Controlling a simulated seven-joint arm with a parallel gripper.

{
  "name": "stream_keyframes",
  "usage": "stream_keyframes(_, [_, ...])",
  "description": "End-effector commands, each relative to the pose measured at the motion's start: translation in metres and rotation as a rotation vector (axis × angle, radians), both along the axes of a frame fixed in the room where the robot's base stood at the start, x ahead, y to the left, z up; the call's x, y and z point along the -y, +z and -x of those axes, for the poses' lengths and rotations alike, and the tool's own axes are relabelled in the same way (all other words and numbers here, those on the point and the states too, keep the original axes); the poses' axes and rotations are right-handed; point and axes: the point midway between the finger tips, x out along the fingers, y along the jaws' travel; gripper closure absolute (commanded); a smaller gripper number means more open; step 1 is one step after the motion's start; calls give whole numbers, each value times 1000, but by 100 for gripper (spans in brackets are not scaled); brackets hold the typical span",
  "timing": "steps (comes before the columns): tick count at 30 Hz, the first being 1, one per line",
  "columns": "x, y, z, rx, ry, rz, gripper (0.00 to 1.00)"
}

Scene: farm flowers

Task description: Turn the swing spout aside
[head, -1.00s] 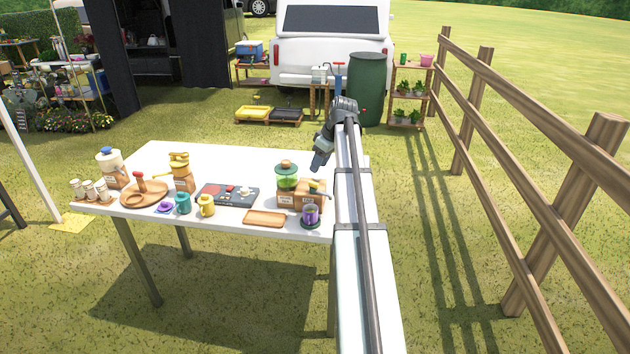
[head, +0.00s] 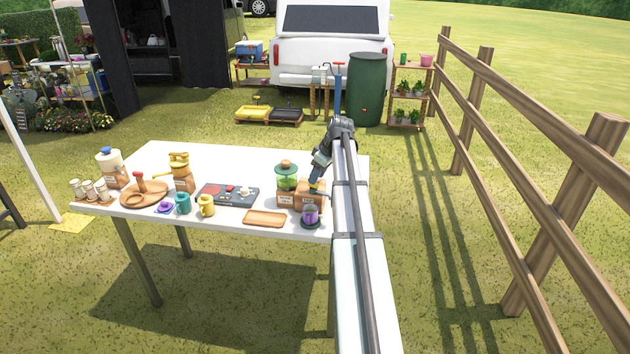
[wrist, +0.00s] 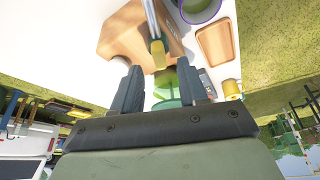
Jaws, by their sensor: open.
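The swing spout (wrist: 155,35) is a grey metal pipe with a yellow end, mounted on a wooden block (wrist: 118,38) near the table's right end. In the head view my gripper (head: 315,184) is lowered over that block (head: 308,197) and mostly hides the spout. In the wrist view the open gripper (wrist: 159,68) has one finger on each side of the spout's yellow end. I cannot tell whether either finger touches it. A purple cup (head: 310,214) stands on a dark round base in front of the block.
A green-topped glass jar (head: 286,180) stands close left of the block. The white table's (head: 260,162) back strip is clear.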

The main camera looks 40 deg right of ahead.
Motion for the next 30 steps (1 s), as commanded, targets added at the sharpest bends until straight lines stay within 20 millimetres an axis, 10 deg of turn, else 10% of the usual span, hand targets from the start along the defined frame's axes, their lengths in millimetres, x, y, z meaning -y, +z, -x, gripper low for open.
stream_keyframes(19, [-4, -27, -10, 0, 0, 1, 57])
stream_keyframes(30, [-4, -27, -10, 0, 0, 1, 92])
